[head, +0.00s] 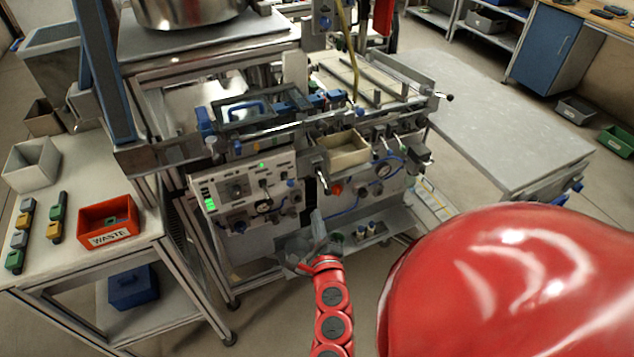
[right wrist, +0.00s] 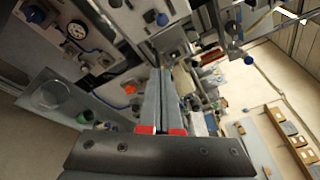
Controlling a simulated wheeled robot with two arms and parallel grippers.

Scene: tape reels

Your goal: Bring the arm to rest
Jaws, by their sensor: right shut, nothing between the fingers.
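My right gripper (head: 318,222) is in front of the machine (head: 235,190), below its control panel, at the end of my red arm. In the right wrist view its two grey fingers (right wrist: 161,85) lie together, shut and empty. The fingers point toward the machine's front. I cannot tell from the pictures how far the fingertips are from the machine. My left gripper is in neither view.
A side table (head: 130,262) at left holds a red WASTE bin (head: 108,237), a white bin (head: 32,164) and several coloured blocks (head: 56,214). A grey table (head: 485,125) stands at right. A cream tray (head: 345,151) sits on the machine. Open floor lies beyond.

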